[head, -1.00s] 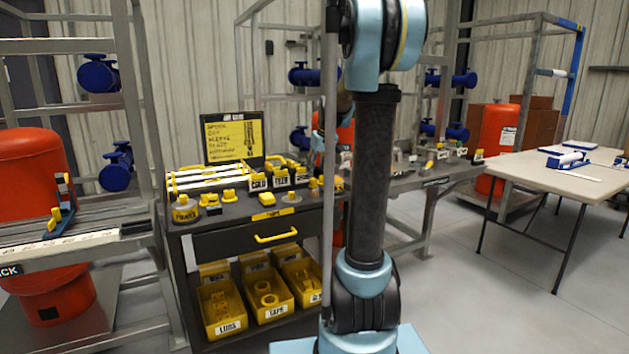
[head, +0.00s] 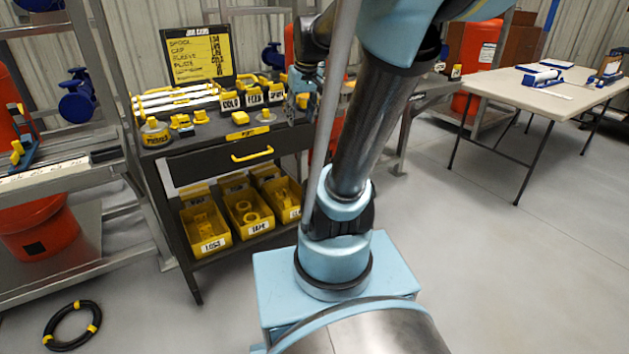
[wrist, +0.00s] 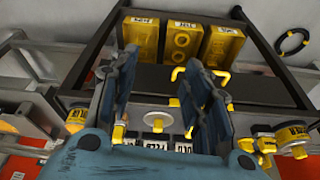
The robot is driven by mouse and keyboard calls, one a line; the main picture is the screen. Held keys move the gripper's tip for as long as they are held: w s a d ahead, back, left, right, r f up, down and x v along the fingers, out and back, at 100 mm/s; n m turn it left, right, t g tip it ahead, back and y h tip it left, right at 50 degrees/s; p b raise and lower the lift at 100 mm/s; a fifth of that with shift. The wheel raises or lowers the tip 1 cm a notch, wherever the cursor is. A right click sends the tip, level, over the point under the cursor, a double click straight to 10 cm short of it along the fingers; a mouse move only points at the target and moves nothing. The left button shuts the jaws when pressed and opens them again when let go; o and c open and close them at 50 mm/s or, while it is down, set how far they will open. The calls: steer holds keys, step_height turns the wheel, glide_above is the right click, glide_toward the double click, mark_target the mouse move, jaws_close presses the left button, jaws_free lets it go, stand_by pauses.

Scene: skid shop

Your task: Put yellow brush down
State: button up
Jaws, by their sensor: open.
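My gripper (wrist: 161,66) is open, with its two blue fingers spread over the dark tool cart in the wrist view and nothing visible held between them. In the head view the gripper (head: 302,92) is above the right end of the cart top (head: 200,140), partly hidden behind my arm. I cannot pick out the yellow brush for certain.
Yellow bins (head: 206,232) fill the cart's lower shelf, below a drawer with a yellow handle (head: 252,155). A yellow job board (head: 197,59) stands at the cart's back. A black coiled hose (head: 72,326) lies on the floor. A beige table (head: 530,92) stands at right; the floor before it is clear.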

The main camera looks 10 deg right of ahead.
steer(key=s+f+m, duration=0.1)
steer(key=s+f, duration=0.5)
steer(key=s, duration=0.3)
steer(key=s+f+g, duration=0.1)
steer(key=s+f, duration=0.6)
steer(key=s, duration=0.2)
steer(key=shift+f+m+h, duration=0.2)
steer(key=shift+m+h, duration=0.2)
steer(key=shift+d, duration=0.1)
steer(key=shift+w+f, duration=0.2)
steer(key=shift+w, duration=0.2)
steer(key=shift+o, duration=0.5)
